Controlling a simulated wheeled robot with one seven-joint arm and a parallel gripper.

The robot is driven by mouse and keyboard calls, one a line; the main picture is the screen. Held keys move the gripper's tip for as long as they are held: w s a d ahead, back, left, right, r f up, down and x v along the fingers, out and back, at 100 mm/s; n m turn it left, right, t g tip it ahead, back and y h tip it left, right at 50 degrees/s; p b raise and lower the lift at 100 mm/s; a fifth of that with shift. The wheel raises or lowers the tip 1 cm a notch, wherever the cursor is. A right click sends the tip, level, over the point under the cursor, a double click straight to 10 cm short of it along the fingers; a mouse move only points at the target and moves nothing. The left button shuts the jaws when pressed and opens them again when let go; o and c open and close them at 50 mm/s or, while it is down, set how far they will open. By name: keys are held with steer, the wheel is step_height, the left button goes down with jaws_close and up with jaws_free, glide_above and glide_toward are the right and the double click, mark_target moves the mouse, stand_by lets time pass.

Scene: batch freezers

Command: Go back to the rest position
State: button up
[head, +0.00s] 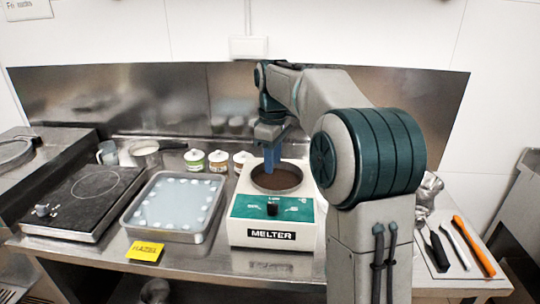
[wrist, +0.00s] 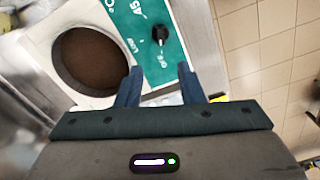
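My gripper (head: 271,158) is above the melter, over the back left side of its round bowl in the head view. In the wrist view my gripper (wrist: 160,84) shows two blue fingers set apart with nothing between them. The melter (head: 240,232) is a white box with a green front panel, a black knob and a round bowl of brown contents (head: 278,178). The bowl also shows in the wrist view (wrist: 90,55), to the left of the fingers. My arm reaches out from the right side of the head view.
A steel tray (head: 210,232) with small white pieces stands left of the melter, beside a black hob (head: 75,205). Several lidded jars (head: 218,161) stand behind. A yellow label (head: 145,251) is at the front edge. Tools, including an orange one (head: 473,245), lie at right.

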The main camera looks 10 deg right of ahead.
steer(key=s+f+m+t, duration=0.1)
steer(key=s+f+m, duration=0.2)
steer(key=s, duration=0.6)
steer(key=s+f+m+t, duration=0.1)
steer(key=s+f+m, duration=0.2)
steer(key=s, duration=0.7)
steer(key=s+f+m+t, duration=0.1)
steer(key=s+f+m, duration=0.2)
steer(key=s, duration=0.6)
steer(key=shift+s+a+m, duration=0.15)
steer(key=shift+m, duration=0.65)
